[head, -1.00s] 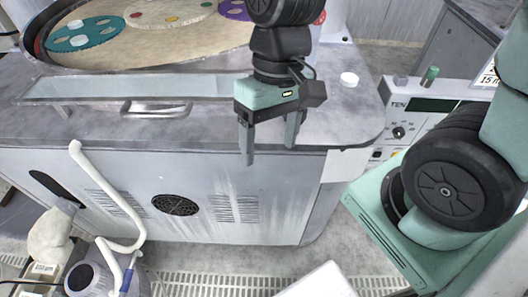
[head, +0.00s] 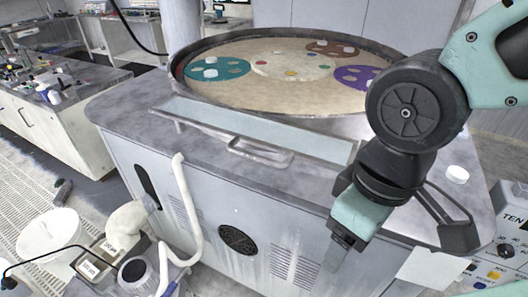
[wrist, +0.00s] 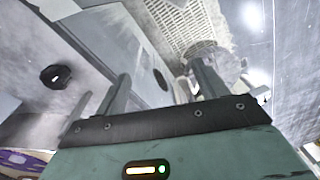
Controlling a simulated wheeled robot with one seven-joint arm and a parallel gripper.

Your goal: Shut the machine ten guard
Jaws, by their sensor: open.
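The machine with the control panel marked TEN (head: 510,222) has a big round platen (head: 240,100) in a dark rim. Its guard looks to be the long pale see-through panel (head: 215,118) lying low along the platen's front edge, with a bar handle (head: 262,152) on its front side. My gripper (head: 338,250) points down in front of the cabinet's front face, right of and below the handle, apart from it. In the wrist view my gripper (wrist: 162,85) shows two spread fingers with nothing between them. My forearm hides the guard's right end and part of the rim.
Coloured carrier discs, one teal (head: 218,70), lie on the platen. A white puck (head: 457,174) sits on the deck at right. A white hose (head: 190,215) and containers (head: 100,258) stand at front left. A bench (head: 60,125) stands at far left, with open floor between.

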